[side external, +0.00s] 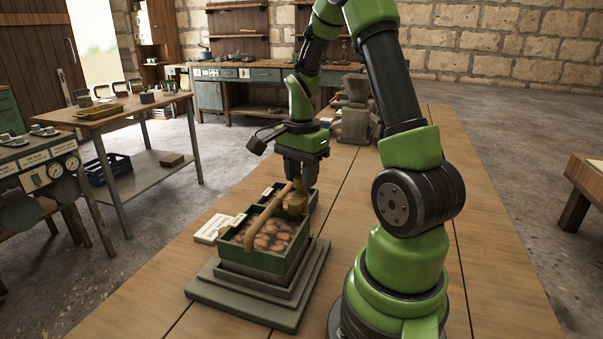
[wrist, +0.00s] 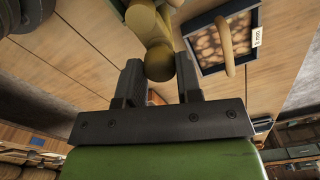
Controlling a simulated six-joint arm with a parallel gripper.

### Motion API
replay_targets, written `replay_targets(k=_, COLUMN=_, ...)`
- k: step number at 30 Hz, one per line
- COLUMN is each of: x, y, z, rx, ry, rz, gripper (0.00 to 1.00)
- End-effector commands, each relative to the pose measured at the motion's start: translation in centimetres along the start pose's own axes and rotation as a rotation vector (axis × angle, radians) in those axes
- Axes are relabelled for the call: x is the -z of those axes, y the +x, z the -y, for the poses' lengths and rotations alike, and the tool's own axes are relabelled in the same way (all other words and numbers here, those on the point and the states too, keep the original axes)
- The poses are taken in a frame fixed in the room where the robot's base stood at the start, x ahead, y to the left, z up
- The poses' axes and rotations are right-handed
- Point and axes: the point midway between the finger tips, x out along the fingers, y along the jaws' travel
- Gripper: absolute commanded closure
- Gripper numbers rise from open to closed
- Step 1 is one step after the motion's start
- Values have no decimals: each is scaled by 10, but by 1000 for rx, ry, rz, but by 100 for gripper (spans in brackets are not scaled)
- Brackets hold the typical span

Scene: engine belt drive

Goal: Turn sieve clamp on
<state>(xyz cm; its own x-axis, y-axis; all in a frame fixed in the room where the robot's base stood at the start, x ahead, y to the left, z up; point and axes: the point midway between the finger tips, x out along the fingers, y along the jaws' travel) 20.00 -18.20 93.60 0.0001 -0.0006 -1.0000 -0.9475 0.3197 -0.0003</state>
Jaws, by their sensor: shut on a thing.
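My gripper (side external: 297,178) points down over the far right corner of a green box (side external: 252,258) with brown lumps in it. In the wrist view, a rounded yellow-brown piece (wrist: 160,62) sits between the fingertips of my gripper (wrist: 158,72), which is shut on it. The piece also shows below my gripper in the side view (side external: 297,203). I cannot tell whether it is the sieve clamp. A curved wooden handle (side external: 262,218) arches over the green box toward my gripper. The box stands on a stepped grey base (side external: 250,307).
A dark blue box (wrist: 200,55) of brown lumps, with a handle and white label, stands beside the piece. A white card (side external: 212,229) lies left of the green box. A grey machine (side external: 354,115) stands farther back. The bench (side external: 490,270) is clear at right.

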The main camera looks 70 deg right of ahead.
Motion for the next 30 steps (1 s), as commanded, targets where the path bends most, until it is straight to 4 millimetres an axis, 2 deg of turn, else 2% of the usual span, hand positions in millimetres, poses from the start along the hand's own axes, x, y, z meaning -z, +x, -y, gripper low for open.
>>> replay_targets(k=11, x=0, y=-1, z=0, rx=3, ry=7, rz=-1, gripper=91)
replay_targets(k=12, x=0, y=-1, z=0, rx=3, ry=7, rz=-1, gripper=59)
replay_targets(k=14, x=0, y=-1, z=0, rx=3, ry=7, rz=-1, gripper=45)
replay_targets(k=15, x=0, y=-1, z=0, rx=3, ry=6, rz=-1, gripper=42)
replay_targets(k=24, x=0, y=-3, z=0, rx=2, ry=5, rz=0, gripper=42)
replay_targets(k=26, x=0, y=-8, z=1, rx=3, ry=5, rz=-1, gripper=42)
replay_targets(k=30, x=0, y=-30, z=1, rx=8, ry=5, rz=-3, gripper=42)
